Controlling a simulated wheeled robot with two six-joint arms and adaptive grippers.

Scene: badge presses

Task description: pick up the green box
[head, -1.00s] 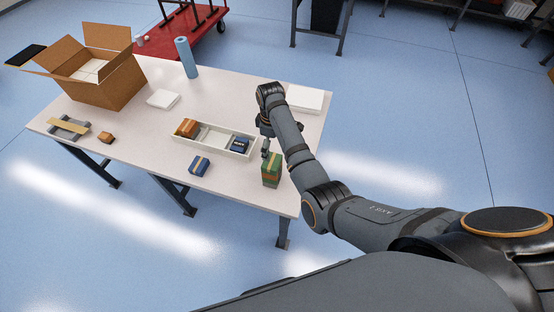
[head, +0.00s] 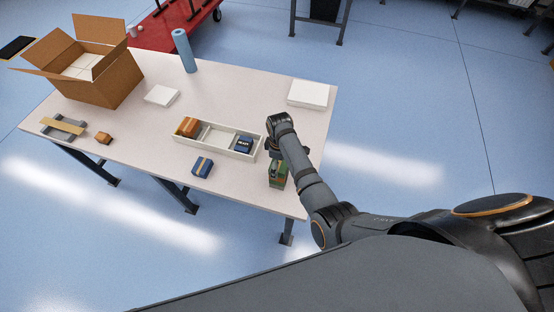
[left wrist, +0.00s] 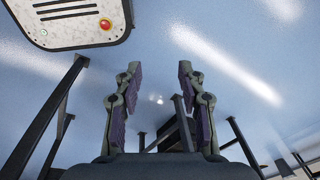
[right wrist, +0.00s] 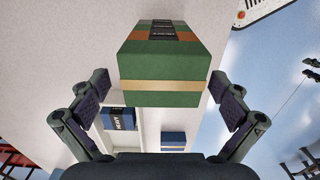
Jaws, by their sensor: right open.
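The green box (head: 278,180) with an orange-tan band stands near the table's front right corner, partly hidden by my right gripper (head: 275,160). In the right wrist view the green box (right wrist: 165,75) lies ahead between the two fingers of my right gripper (right wrist: 158,82), with a gap visible on each side. That gripper is open and holds nothing. My left gripper (left wrist: 158,85) is open and empty, over blue floor. It is not visible in the head view.
A white divided tray (head: 213,147) holding an orange box (head: 187,126) and a dark blue box (head: 243,143) stands just left of the green box. A blue box (head: 202,167) lies in front. A white flat box (head: 307,93) lies behind. A carton (head: 100,85) stands far left.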

